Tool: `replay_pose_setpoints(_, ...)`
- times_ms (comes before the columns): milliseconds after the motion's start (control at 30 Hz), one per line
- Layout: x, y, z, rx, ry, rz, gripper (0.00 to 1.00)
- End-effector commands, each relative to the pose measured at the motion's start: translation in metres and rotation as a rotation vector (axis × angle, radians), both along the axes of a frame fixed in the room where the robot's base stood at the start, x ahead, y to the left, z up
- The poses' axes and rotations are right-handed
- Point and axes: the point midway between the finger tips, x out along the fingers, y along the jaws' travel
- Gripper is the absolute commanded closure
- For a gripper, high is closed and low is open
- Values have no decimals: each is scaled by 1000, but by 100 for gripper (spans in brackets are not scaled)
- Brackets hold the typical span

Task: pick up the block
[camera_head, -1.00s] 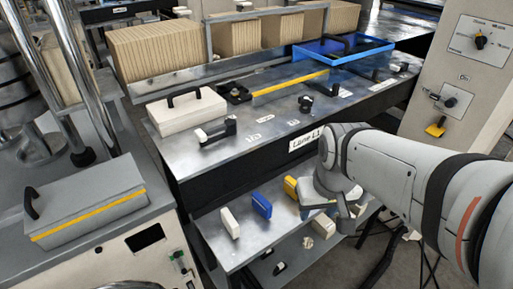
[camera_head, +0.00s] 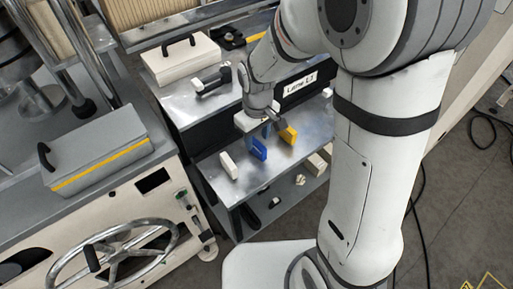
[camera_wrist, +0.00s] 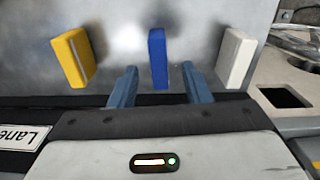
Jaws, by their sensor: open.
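Three upright blocks stand in a row on the lower metal shelf (camera_head: 246,177): a white block (camera_head: 228,166), a blue block (camera_head: 259,148) and a yellow block (camera_head: 289,135). In the wrist view, the yellow block (camera_wrist: 74,59) is left, the blue block (camera_wrist: 158,52) is in the middle and the white block (camera_wrist: 236,60) is right. My gripper (camera_wrist: 160,86) is open and empty, its two blue-grey fingers spread to either side of the blue block's near end. In the head view, my gripper (camera_head: 262,130) is just above and behind the blue block. I cannot tell whether they touch.
The upper shelf edge with a lane label (camera_head: 300,86) is close behind my gripper. A beige block (camera_head: 316,165) lies at the right. A white case (camera_head: 180,57) and a black-handled clamp (camera_head: 212,80) are on the upper surface. A grey box (camera_head: 100,155) stands left.

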Motion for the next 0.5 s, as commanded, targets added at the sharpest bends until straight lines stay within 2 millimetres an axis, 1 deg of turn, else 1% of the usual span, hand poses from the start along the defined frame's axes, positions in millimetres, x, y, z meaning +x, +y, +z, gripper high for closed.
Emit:
replay_pose_setpoints(100, 0, -1, -17, -2, 6, -1, 56)
replay_pose_setpoints(233, 1, -1, -34, -2, 4, -1, 56)
replay_pose_setpoints(333, 1, 0, -42, 0, 2, 0, 56)
replay_pose_setpoints(500, 1, 0, -43, 0, 0, 0, 56)
